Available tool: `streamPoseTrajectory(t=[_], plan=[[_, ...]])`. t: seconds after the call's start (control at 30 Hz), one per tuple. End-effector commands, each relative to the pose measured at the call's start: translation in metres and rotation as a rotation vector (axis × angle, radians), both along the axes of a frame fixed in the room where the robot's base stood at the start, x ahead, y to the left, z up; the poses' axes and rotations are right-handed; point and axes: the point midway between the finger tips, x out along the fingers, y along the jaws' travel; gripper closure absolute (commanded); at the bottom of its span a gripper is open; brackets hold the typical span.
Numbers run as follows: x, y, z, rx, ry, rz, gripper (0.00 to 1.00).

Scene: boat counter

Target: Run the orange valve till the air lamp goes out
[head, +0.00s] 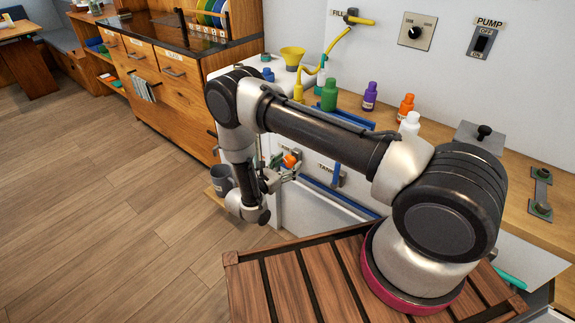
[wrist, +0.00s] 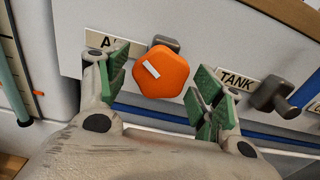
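The orange valve (wrist: 161,73) is a rounded, many-sided knob with a white mark, set on the white counter front. A label (wrist: 108,43) starting with "A" is beside it, its rest hidden behind my finger and the knob. My gripper (wrist: 160,84) is open, with green-padded fingers on the left and right of the knob. A gap shows on the right; I cannot tell whether the left finger touches. In the head view the orange valve (head: 291,160) shows just beyond my gripper (head: 274,178). I cannot make out the air lamp in either view.
A grey valve (wrist: 276,95) with a TANK label (wrist: 237,79) is to the right. Blue pipe runs below both.

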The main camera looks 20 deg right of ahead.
Motion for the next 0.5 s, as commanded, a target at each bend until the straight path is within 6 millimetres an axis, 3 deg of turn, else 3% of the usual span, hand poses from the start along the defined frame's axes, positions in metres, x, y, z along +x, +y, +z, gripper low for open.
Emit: streamPoseTrajectory(t=[0.03, 0.17, 0.5], plan=[[-0.0001, 0.0001, 0.0000, 0.000, 0.000, 0.000, 0.48], [-0.0001, 0.0001, 0.0000, 0.000, 0.000, 0.000, 0.72], [-0.0003, 0.0000, -0.0001, -0.019, 0.026, 0.000, 0.73]])
